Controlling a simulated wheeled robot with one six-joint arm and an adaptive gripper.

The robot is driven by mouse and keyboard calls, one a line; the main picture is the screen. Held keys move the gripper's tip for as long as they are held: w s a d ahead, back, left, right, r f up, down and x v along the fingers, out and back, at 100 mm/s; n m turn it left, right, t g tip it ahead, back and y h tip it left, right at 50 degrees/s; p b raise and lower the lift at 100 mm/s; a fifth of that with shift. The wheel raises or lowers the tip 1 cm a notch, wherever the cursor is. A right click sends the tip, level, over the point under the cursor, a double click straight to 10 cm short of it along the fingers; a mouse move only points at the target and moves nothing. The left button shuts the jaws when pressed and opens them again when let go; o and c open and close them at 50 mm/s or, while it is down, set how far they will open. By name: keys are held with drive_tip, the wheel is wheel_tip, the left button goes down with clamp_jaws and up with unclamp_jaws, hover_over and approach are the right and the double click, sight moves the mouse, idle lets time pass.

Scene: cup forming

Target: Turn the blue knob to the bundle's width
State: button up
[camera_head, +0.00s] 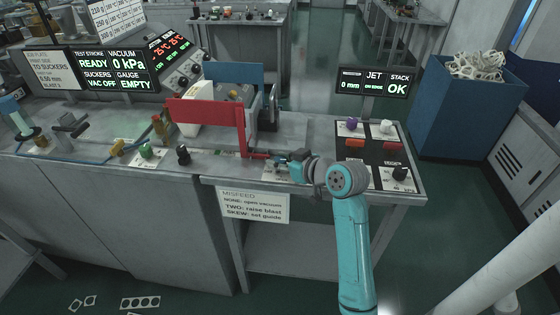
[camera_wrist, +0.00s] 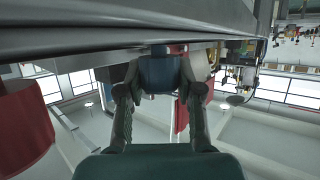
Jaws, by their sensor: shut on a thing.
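The blue knob (camera_wrist: 159,74) is in the middle of the wrist view, with a finger of my gripper (camera_wrist: 159,98) on each side of it. My gripper is shut on the knob. In the head view my gripper (camera_head: 283,160) is at the front edge of the bench, just right of the red guide's foot, and largely hides the knob. The red guide (camera_head: 205,112) stands upright in front of the blue guide (camera_head: 235,73). A cream-white part (camera_head: 195,120) shows beside the red guide. I cannot make out the bundle or its width clearly.
A panel (camera_head: 372,157) with several knobs and buttons is right of my gripper. A small display (camera_head: 373,82) reads 0 mm, JET and STACK OK. A misfeed notice (camera_head: 254,205) hangs on the bench front. A blue bin (camera_head: 460,108) stands at right.

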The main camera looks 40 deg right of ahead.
drive_tip(key=shift+f+n+y, duration=0.1)
drive_tip(key=shift+n+y, duration=0.2)
drive_tip(key=shift+y, duration=0.1)
drive_tip(key=o, duration=1.2)
drive_tip(key=v, duration=1.2)
